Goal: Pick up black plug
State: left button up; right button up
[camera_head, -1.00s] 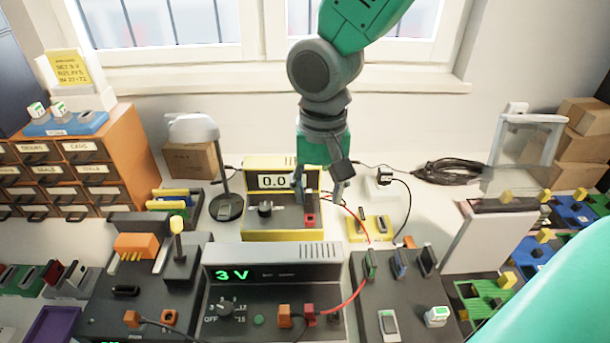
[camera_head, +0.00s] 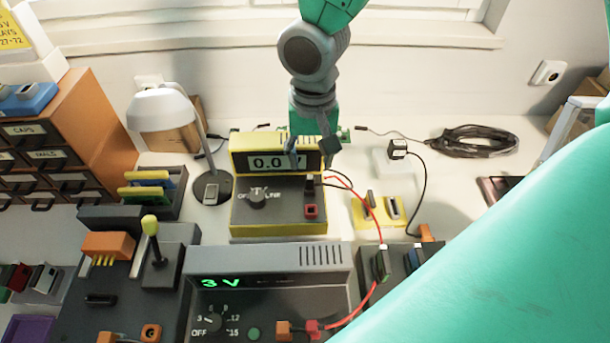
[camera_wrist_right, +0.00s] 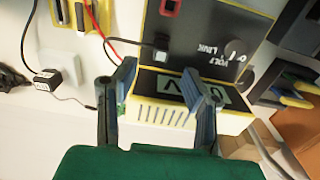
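A small black plug (camera_head: 310,183) stands in the front of the yellow meter (camera_head: 279,230), above a red socket (camera_head: 311,211); a thin lead runs from it. In the right wrist view the plug (camera_wrist_right: 161,46) shows just beyond the fingertips, roughly between them. My right gripper (camera_head: 312,157) is in front of the meter's display, its fingers spread and nothing visible between them. It also shows open in the right wrist view (camera_wrist_right: 162,72). Another black plug (camera_head: 398,149) sits on a white block (camera_head: 391,168), right of the gripper. My left gripper is not in view.
A grey 3 V supply (camera_head: 268,255) stands in front of the meter. A red wire (camera_head: 368,199) loops past the yellow holder (camera_head: 364,215). A lamp (camera_head: 165,108) stands to the left. A teal surface (camera_head: 480,270) hides the lower right.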

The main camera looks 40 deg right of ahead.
aim_at(310, 177)
jog(key=f, duration=0.1)
jog(key=d+f, duration=0.1)
jog(key=shift+s+d+f, duration=0.1)
jog(key=shift+d+f, duration=0.2)
jog(key=shift+f, duration=0.05)
jog(key=a+f, duration=0.2)
jog(key=shift+w+a+f+b, duration=0.15)
jog(key=shift+w+f+b, duration=0.05)
jog(key=shift+f+b, duration=0.2)
jog(key=shift+a, duration=0.4)
jog(key=shift+d, duration=0.15)
jog(key=shift+s+d+f, duration=0.1)
jog(key=shift+d+f, duration=0.05)
jog(key=shift+d, duration=0.6)
jog(key=c, duration=0.9)
jog(key=shift+o, duration=0.2)
jog(key=shift+d, duration=0.2)
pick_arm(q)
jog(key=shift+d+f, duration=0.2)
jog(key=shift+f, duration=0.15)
pick_arm(e)
jog(key=shift+a, duration=0.45)
grip_shut()
